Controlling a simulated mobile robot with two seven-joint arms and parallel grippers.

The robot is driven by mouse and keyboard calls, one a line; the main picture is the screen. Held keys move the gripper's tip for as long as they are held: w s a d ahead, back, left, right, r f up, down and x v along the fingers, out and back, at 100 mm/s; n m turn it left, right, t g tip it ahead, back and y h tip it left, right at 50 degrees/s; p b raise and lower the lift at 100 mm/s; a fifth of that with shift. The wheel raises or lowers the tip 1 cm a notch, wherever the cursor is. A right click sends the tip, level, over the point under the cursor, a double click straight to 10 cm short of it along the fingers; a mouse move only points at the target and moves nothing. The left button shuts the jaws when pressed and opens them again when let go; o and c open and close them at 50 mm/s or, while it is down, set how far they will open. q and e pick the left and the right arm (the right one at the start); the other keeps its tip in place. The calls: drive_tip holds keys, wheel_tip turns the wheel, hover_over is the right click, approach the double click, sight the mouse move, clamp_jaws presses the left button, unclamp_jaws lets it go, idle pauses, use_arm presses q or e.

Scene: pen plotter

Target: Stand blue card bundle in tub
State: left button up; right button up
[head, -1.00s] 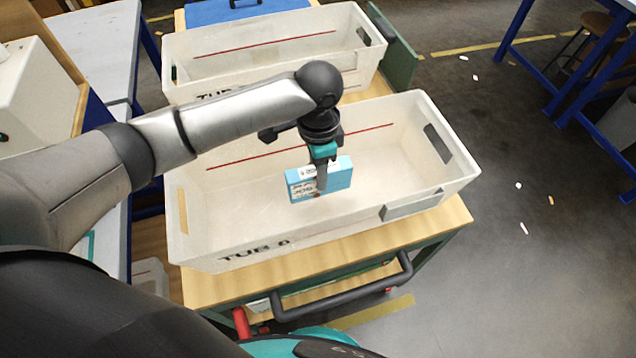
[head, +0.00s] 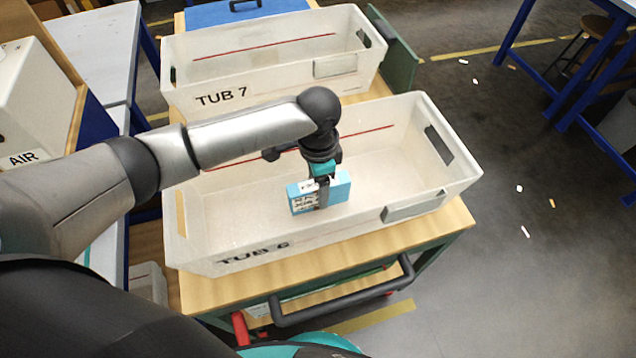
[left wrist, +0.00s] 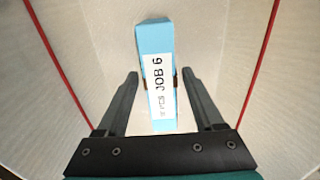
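The blue card bundle (head: 338,188) is a light-blue block with a white printed label. In the left wrist view the bundle (left wrist: 155,50) shows a white strip reading "JOB 6". My left gripper (head: 322,192) points down, with its fingers on either side of the bundle, and holds it upright inside the near tub. The fingers also show in the left wrist view (left wrist: 160,78). The near tub (head: 290,245) is white, marked "TUB 6", with a red line inside. Whether the bundle touches the tub floor I cannot tell. My right gripper is out of view.
A second white tub (head: 270,88), marked "TUB 7", stands behind on the same wooden-topped cart (head: 450,222). The near tub is otherwise empty, with free floor on both sides of the bundle. A black cart handle (head: 345,295) juts out in front.

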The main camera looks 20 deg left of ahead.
use_arm(q)
drive_tip(key=shift+r, duration=0.1)
wheel_tip(320, 180, up, 12)
drive_tip(key=p, duration=0.3)
idle(0.7)
